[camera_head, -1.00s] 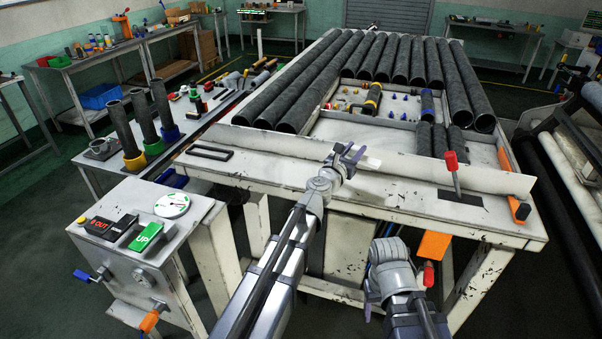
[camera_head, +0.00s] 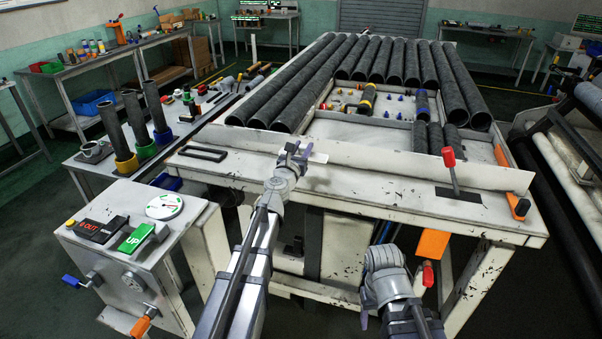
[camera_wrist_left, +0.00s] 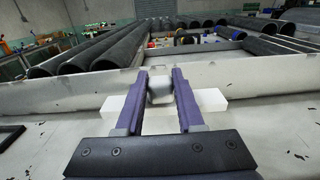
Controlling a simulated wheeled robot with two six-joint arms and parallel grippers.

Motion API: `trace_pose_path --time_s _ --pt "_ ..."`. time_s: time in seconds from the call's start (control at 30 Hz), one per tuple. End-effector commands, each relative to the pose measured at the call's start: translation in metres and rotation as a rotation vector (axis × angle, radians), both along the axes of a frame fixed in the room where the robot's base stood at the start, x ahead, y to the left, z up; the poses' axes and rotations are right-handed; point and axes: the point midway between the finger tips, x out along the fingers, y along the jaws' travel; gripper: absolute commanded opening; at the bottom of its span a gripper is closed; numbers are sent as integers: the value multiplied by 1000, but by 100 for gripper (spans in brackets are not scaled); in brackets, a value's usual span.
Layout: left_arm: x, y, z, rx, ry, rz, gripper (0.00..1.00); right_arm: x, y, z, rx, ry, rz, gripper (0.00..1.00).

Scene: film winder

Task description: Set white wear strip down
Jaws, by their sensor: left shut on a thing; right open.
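My left gripper (camera_head: 304,153) is just in front of the long pale upright lip of the white bench. It is shut on the white wear strip (camera_head: 318,158), a small white bar. In the left wrist view the strip (camera_wrist_left: 211,99) lies crosswise and sticks out on both sides of the purple fingers (camera_wrist_left: 158,88). I cannot tell whether the strip touches the bench top. My right gripper (camera_head: 364,318) is low in front of the bench, empty and open, and mostly hidden by my own wrist.
The bench top (camera_head: 400,188) in front of the lip (camera_head: 400,170) is mostly clear. A black rectangular frame (camera_head: 203,153) lies at its left. A red-knobbed lever (camera_head: 450,160) stands at right. Dark tubes (camera_head: 350,75) lie behind the lip. A control box (camera_head: 130,255) stands at left.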

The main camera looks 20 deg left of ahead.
Motion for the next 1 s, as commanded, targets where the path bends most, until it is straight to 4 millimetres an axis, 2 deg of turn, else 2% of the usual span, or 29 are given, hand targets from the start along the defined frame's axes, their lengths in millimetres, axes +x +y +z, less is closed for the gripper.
trace_pose_path --time_s 0.03,0.1,0.37,0.7,1.0 --pt "0 0 -17 0 0 0 0 0 0 -17 0 0 0 62" --pt "0 0 -24 0 0 0 0 0 0 -24 0 0 0 62" --pt "0 0 -27 0 0 0 0 0 0 -27 0 0 0 62" --pt "0 0 -64 0 0 0 0 0 0 -64 0 0 0 62" --pt "0 0 -62 0 0 0 0 0 0 -62 0 0 0 62"
